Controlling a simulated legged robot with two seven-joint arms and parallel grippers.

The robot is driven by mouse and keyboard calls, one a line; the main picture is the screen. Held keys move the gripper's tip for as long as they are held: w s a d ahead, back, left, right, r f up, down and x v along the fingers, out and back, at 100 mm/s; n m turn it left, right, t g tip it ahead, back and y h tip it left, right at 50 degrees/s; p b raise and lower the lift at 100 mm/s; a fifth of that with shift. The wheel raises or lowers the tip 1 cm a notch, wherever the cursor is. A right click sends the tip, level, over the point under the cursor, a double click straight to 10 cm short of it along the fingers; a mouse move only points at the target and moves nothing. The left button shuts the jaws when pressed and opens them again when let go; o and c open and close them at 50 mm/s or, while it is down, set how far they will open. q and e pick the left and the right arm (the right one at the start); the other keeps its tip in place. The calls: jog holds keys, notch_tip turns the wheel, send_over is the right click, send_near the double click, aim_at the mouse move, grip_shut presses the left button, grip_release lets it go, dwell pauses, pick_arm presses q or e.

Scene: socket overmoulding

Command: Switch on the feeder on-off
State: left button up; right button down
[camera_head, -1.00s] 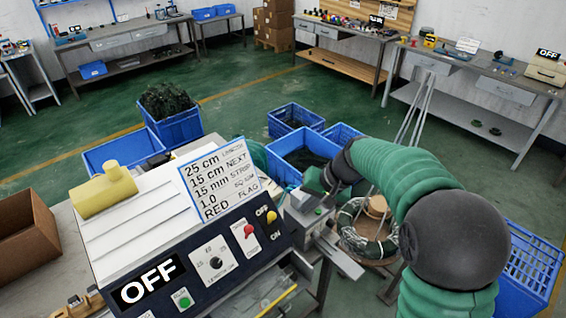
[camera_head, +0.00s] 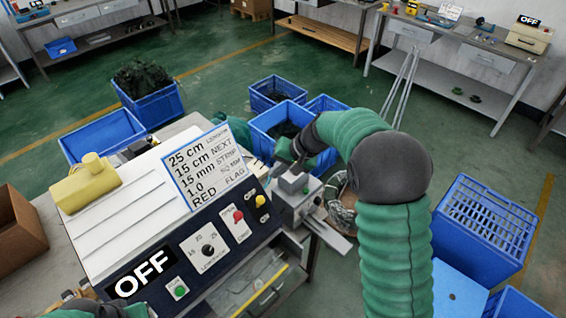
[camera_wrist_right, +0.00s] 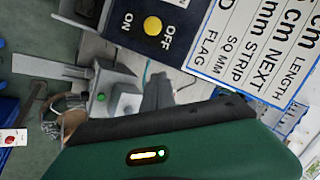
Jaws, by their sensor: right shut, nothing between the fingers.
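The dark control panel (camera_head: 215,250) carries a yellow knob (camera_head: 260,201) at its right end. It also shows in the right wrist view (camera_wrist_right: 152,26), between OFF and ON labels. To the right of the panel stands a grey box (camera_head: 294,205) with a small green button on it. The box and green button (camera_wrist_right: 101,97) show in the right wrist view too. My right gripper (camera_head: 298,166) is shut and empty, pointing down close above and behind the grey box. I cannot tell whether it touches. Part of my left arm shows at bottom left; its gripper is out of view.
A sign reading OFF (camera_head: 142,275) and a green button (camera_head: 177,288) are on the panel. Blue crates (camera_head: 488,225) stand on the floor around; side benches are farther off.

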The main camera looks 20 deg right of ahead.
aim_at(259, 202)
jog(key=a+f, duration=0.1)
jog(key=s+a+f+p, duration=0.1)
jog(key=a, duration=0.1)
jog(key=s+a+f, duration=0.1)
jog(key=shift+s+a+f, duration=0.1)
jog(key=shift+s+a, duration=0.05)
jog(key=shift+a, duration=0.1)
pick_arm(q)
jog(key=shift+s+a+r, duration=0.15)
jog(key=shift+a+r, duration=0.1)
jog(key=shift+r, duration=0.2)
jog(key=shift+s+a+r, duration=0.1)
jog(key=shift+a+r, duration=0.1)
jog(key=shift+r, duration=0.25)
jog(key=shift+d, duration=0.2)
pick_arm(e)
jog(key=shift+d, duration=0.3)
pick_arm(q)
jog(key=shift+d+f, duration=0.1)
pick_arm(e)
jog(key=shift+f, duration=0.1)
